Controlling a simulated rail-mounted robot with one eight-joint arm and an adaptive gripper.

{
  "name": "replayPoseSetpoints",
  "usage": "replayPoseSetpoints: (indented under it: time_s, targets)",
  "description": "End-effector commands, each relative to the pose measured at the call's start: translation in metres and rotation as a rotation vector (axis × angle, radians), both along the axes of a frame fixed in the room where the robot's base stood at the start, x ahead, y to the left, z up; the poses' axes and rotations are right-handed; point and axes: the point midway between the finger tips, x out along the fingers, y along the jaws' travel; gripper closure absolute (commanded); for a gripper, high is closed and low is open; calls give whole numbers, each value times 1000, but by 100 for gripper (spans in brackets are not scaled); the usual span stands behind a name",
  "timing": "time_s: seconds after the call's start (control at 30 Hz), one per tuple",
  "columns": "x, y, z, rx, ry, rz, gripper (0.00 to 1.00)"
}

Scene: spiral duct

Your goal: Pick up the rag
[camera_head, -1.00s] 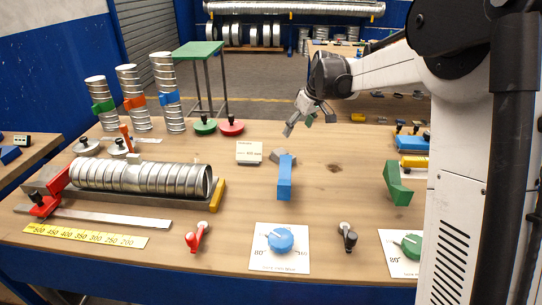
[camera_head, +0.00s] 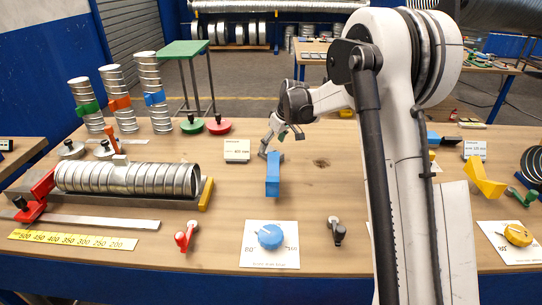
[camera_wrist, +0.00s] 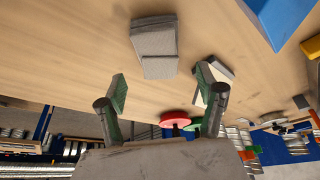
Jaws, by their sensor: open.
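A grey folded cloth, which I take to be the rag (camera_wrist: 155,45), lies on the wooden table in the wrist view, ahead of my gripper (camera_wrist: 165,90). It lies beyond the fingertips, apart from them, towards the top of the picture. My gripper is open and empty, with green pads inside both fingers. In the head view, my gripper (camera_head: 280,142) is low over the table, just behind the upright blue block (camera_head: 273,174). There the rag is mostly hidden by the blue block and the fingers.
A small white sign (camera_head: 237,151) stands left of the gripper; the right finger partly covers it in the wrist view. A spiral duct (camera_head: 128,178) lies on the left. A blue knob (camera_head: 270,236) and red lever (camera_head: 186,235) sit in front. Bare wood lies right of the gripper.

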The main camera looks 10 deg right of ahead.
Motion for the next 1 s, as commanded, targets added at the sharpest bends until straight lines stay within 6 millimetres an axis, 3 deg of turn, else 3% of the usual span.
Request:
replayPoseSetpoints:
  time_s: [0.43, 0.7, 1.0]
  targets:
    - [15, 9, -45, 0, 0, 1, 31]
    - [16, 9, -48, 0, 0, 1, 31]
    - [16, 9, -48, 0, 0, 0, 71]
